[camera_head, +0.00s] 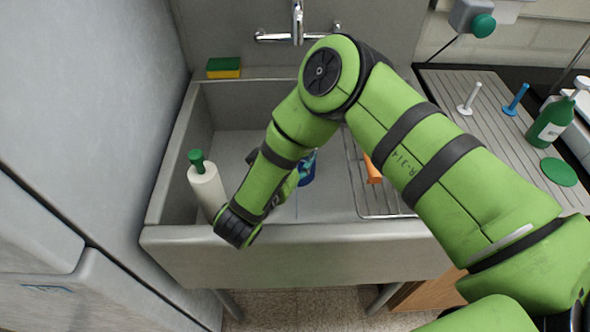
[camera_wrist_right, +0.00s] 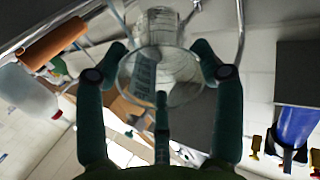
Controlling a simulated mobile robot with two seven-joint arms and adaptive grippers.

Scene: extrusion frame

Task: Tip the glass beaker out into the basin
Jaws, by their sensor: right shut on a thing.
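The glass beaker (camera_wrist_right: 165,62) is clear and shows in the wrist view between the dark green fingers of my right gripper (camera_wrist_right: 163,68). The gripper is shut on it, and its round rim and a printed scale on its wall can be seen. I cannot tell exactly how far it is tilted. In the head view my right arm reaches over the grey stone basin (camera_head: 230,125) and hides the beaker and the gripper. My left gripper is not in view.
A white bottle with a green cap (camera_head: 206,187) stands at the basin's left front. A wire rack (camera_head: 385,208) and an orange object (camera_head: 372,168) are on the right. A blue object (camera_head: 307,170) shows past my arm. A sponge (camera_head: 224,68) and tap (camera_head: 297,30) are behind.

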